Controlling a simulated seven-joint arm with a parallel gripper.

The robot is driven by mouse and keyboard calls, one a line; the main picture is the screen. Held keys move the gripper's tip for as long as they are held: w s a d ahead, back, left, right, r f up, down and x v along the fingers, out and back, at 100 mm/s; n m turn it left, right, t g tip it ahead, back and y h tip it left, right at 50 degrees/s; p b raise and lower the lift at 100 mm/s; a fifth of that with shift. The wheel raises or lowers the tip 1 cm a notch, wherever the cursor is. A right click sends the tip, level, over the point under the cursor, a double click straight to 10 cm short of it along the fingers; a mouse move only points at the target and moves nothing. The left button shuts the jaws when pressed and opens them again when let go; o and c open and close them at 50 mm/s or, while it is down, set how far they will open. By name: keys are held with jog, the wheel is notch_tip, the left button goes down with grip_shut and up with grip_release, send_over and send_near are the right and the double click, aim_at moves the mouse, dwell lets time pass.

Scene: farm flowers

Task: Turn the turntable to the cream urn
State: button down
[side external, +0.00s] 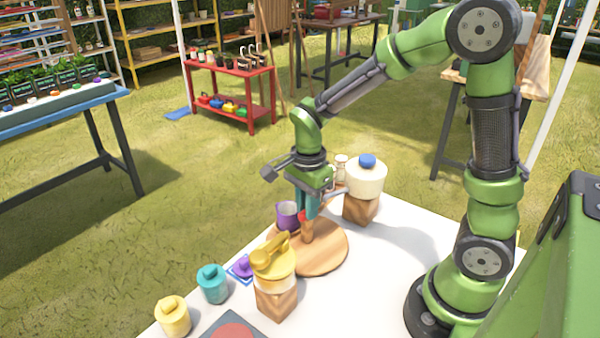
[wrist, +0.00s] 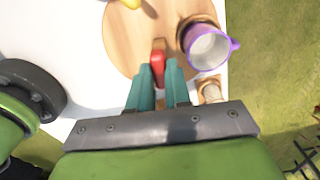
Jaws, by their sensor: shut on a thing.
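The turntable (side external: 328,258) is a round wooden disc on the white table, also in the wrist view (wrist: 122,40). A wooden handle with a red top (side external: 307,232) stands up from it. My gripper (side external: 306,212) points down with its teal fingers shut on this handle; its red part shows between the fingers in the wrist view (wrist: 158,58). A purple mug (side external: 287,216) sits at the turntable's far-left edge, beside my gripper. A cream urn (side external: 365,183) with a blue knob stands on a wooden block behind the turntable, to the right. My fingers partly hide the handle.
The white table (side external: 390,255) is clear to the right.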

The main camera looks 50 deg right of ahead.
jog(key=shift+r+m, duration=0.1)
jog(key=shift+m, duration=8.2)
jog(key=c, duration=1.1)
grip_release()
jog(key=shift+o, duration=0.2)
notch_tip(320, 180, up, 17)
